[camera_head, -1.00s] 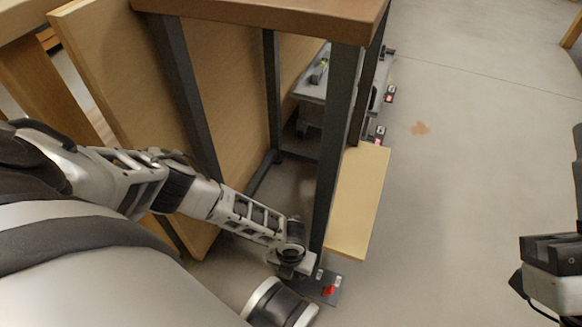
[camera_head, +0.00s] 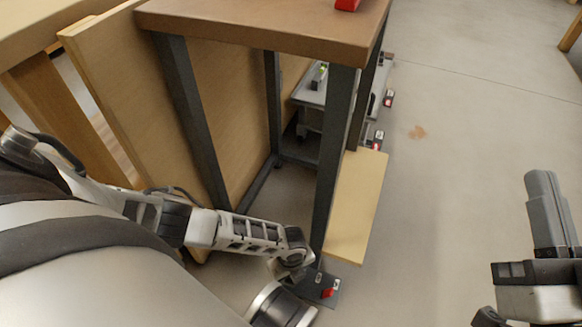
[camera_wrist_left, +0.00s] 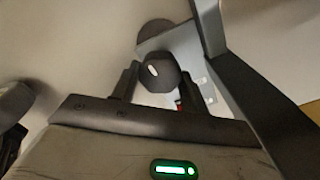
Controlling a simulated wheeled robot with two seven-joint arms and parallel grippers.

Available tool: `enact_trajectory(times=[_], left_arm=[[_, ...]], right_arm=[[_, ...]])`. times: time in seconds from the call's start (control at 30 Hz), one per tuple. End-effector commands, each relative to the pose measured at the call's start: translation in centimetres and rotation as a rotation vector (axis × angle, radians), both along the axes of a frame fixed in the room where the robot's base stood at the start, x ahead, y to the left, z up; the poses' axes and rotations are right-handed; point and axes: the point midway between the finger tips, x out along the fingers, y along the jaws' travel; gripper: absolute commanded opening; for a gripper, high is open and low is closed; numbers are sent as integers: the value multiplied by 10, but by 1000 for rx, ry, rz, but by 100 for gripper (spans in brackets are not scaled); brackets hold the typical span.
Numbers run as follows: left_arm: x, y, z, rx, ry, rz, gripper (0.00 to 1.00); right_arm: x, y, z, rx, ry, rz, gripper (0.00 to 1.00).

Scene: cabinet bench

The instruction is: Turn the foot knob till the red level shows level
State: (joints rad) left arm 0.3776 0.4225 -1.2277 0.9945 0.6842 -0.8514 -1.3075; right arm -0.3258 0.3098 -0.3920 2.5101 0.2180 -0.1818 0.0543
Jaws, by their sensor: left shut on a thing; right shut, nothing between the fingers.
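The foot knob (camera_wrist_left: 160,72) is a dark rounded knob in the left wrist view, at the bottom of a dark bench leg (camera_wrist_left: 255,95). My left gripper (camera_wrist_left: 157,86) is shut on it, one finger on each side. In the head view the knob is hidden behind my left wrist at the leg's lower end. A red object (camera_head: 347,4), likely the red level, is cut off by the top edge of the head view on the brown bench top (camera_head: 250,25); its reading cannot be seen. My right gripper (camera_head: 543,185) is shut and empty at the right.
A dark plate with a red mark (camera_head: 328,292) lies on the floor by the leg. A light wooden board (camera_head: 355,205) is beside the leg. A grey low cart (camera_head: 312,95) stands behind the frame. Open floor (camera_head: 460,130) lies to the right.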

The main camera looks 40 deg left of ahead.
Motion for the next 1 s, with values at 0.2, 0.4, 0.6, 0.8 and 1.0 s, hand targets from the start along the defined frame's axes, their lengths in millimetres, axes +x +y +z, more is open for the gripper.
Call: enact_trajectory(times=[0.2,0.4,0.6,0.8,1.0], left_arm=[[-1,0,0,1,2,94,22],[0,0,0,0,1,132,22],[0,0,0,0,1,139,22],[0,0,0,0,1,138,22],[0,0,0,0,1,137,66]], right_arm=[[1,-1,-5,18,53,-1,0],[0,-1,-10,20,80,1,0],[0,0,-12,19,87,3,0],[0,0,-11,20,85,3,0],[-1,0,-10,22,81,5,0]])
